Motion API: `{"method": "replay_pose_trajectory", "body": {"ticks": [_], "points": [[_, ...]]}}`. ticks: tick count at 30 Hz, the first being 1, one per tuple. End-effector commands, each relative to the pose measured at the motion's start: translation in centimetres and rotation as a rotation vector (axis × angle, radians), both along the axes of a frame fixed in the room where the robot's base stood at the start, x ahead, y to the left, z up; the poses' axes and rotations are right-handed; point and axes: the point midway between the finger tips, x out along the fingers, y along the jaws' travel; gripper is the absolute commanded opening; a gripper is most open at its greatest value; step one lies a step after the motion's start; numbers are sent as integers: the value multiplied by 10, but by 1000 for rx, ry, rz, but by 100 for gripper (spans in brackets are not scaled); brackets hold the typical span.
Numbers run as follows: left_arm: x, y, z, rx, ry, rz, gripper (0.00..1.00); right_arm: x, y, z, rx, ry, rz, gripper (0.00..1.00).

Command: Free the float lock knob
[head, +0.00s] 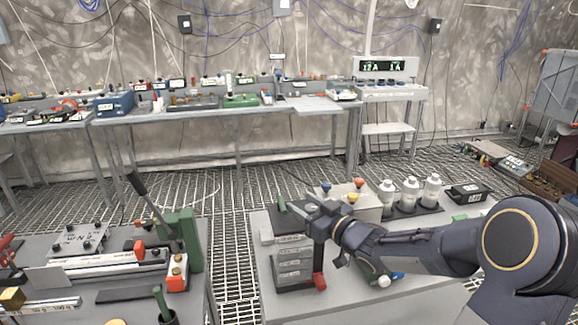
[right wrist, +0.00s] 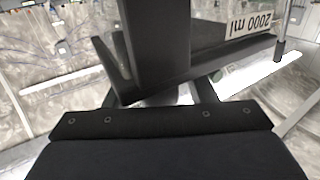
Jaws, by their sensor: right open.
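My right gripper (head: 330,228) is open, at a bench-top device with a dark upright post (head: 320,252) and stacked grey blocks (head: 292,268). The post has a red end piece (head: 319,282) low down. I cannot tell for sure which part is the float lock knob. In the right wrist view, a black block (right wrist: 160,45) stands just ahead of my gripper (right wrist: 158,95), close to its fingers. I cannot tell whether they touch. A white label reading "2000 ml" (right wrist: 250,22) shows upside down beside it. My left gripper is not in view.
White bottles (head: 410,190) stand in a dark tray behind my right arm. Red, blue and yellow knobs (head: 353,196) top a box near the gripper. A left bench carries a green lever press (head: 185,238). A grated floor gap (head: 232,250) separates the benches.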

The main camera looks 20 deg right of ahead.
Motion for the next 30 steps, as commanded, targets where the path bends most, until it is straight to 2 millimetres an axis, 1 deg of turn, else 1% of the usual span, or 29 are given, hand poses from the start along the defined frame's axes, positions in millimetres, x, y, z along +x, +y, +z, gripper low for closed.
{"method": "replay_pose_trajectory", "body": {"ticks": [1,5,9,17,19,21,29,30], "points": [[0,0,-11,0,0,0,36,0,3,-4,0,-5,-29,52],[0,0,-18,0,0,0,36,1,1,-2,1,-3,-118,52],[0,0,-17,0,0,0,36,1,-2,0,1,0,-201,52],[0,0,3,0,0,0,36,1,-5,4,3,3,-350,52],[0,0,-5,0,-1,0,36,-13,-6,-1,-3,-2,-362,52],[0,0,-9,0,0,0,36,-27,-6,-1,-2,-2,-363,52],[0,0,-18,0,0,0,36,-79,-1,-1,-3,-4,-364,52],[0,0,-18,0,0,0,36,-71,-1,6,-29,-32,-349,52]]}}
